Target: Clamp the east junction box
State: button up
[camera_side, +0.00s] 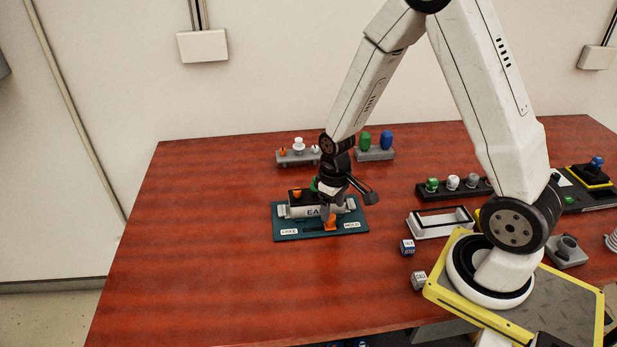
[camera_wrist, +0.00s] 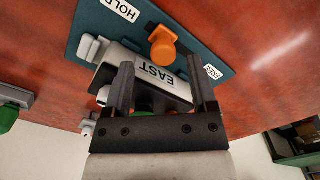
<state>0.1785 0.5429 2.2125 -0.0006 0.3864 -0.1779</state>
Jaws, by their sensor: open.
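The east junction box (camera_side: 300,211), pale grey with an EAST label, sits on a teal base plate (camera_side: 290,235). It also shows in the wrist view (camera_wrist: 152,72), its label upside down. An orange knob (camera_side: 330,225) stands on the plate in front of the box, also in the wrist view (camera_wrist: 163,46). In the side view it appears nearer the HOLD label (camera_side: 352,224) than the left label. My gripper (camera_wrist: 160,70) is open over the box, its fingers partly hiding it. A green part (camera_wrist: 143,113) shows between the fingers; I cannot tell whether they touch it.
Behind the plate are a grey rack (camera_side: 290,159) with small knobs and a holder (camera_side: 375,155) with green and blue pieces. To the right are a white-edged tray (camera_side: 425,233) and two small cubes (camera_side: 407,247). The table's left side is clear.

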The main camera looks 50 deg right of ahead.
aim_at(332, 218)
jog(key=shift+r, duration=2.9)
jog(key=shift+s+a+r, duration=0.3)
jog(key=shift+a+r, duration=0.1)
jog(key=s+a+r+t, duration=0.2)
jog(key=s+a+r, duration=0.1)
jog(key=s+a, duration=0.2)
jog(key=shift+a+r+t, duration=0.15)
jog(key=shift+r+t, duration=0.1)
jog(key=shift+t, duration=0.05)
